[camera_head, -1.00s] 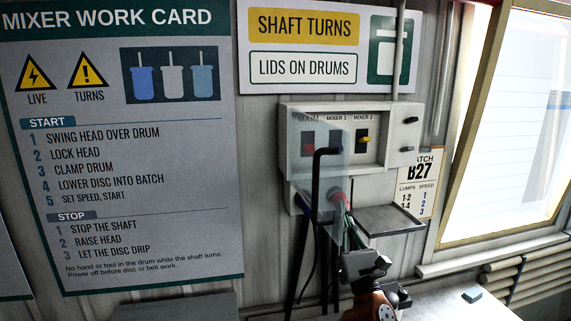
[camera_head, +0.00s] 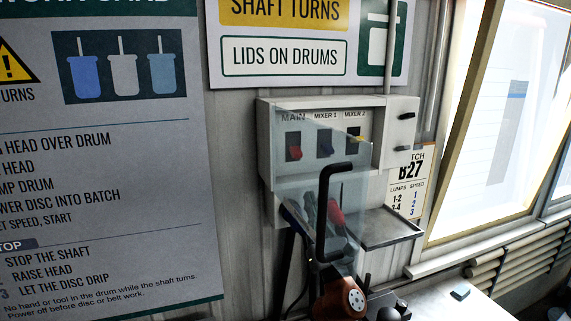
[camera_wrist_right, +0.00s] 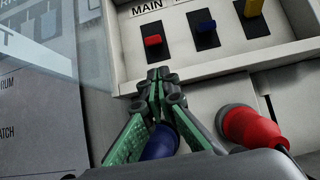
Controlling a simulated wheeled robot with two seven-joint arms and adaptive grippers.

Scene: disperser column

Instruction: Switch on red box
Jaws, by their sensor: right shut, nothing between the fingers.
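A pale switch box (camera_head: 265,160) on the wall has a red switch (camera_head: 294,153) under the label MAIN. My left gripper is not in view.
A blue switch (camera_head: 325,150) and a yellow switch (camera_head: 358,138) sit right of the red one. A blue plug (camera_wrist_right: 160,143) and a red plug (camera_wrist_right: 250,128) stick out below the box. A small grey shelf (camera_head: 392,228) juts out at the right.

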